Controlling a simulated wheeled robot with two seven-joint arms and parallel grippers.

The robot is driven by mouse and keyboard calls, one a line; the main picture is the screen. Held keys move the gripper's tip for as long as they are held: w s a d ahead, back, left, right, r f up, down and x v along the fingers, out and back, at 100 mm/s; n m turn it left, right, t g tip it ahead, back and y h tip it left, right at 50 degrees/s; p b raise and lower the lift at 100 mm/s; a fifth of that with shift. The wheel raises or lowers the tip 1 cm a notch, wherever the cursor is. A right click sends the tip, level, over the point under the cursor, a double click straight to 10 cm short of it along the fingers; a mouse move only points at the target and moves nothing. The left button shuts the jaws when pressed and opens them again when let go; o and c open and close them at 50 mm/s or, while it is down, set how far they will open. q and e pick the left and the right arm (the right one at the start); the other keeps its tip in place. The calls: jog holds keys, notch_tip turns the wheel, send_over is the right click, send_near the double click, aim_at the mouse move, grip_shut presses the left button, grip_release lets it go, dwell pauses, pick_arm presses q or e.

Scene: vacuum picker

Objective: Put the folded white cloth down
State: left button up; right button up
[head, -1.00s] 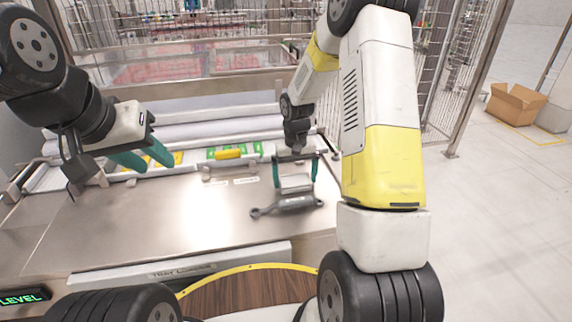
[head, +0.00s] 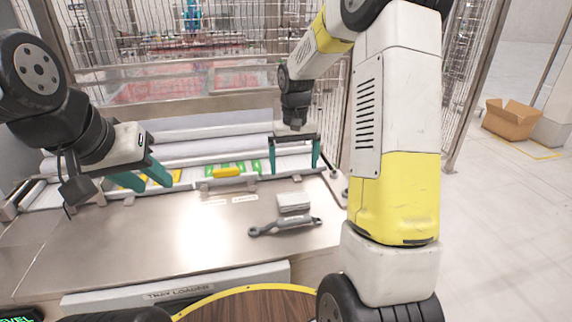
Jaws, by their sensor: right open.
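The folded white cloth (head: 293,202) lies flat on the metal table, just behind a grey wrench-like tool. My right gripper (head: 295,172) is open and empty, with its two teal fingers wide apart. It hangs above and behind the cloth in the picture, clear of it. My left gripper (head: 155,184) is at the left, over the back of the table. Its teal fingers show a gap with nothing between them.
The grey tool (head: 286,226) lies in front of the cloth. A yellow object (head: 227,172) sits on the green-marked strip behind. The metal table (head: 150,235) is bare at left and centre. A wire fence (head: 230,40) stands behind; a cardboard box (head: 510,120) is on the floor at right.

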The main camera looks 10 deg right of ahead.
jog(key=s+r+t, duration=0.2)
jog(key=s+r, duration=0.3)
jog(key=s, duration=0.3)
jog(key=s+a+r+t+y, duration=0.1)
jog(key=s+r+t, duration=0.1)
jog(key=s+r, duration=0.3)
jog(key=s+a+r+t+y, duration=0.1)
jog(key=s+r, duration=0.4)
jog(key=s, duration=0.6)
jog(key=shift+r+t, duration=0.15)
jog(key=shift+t, duration=0.45)
jog(key=shift+a, duration=0.1)
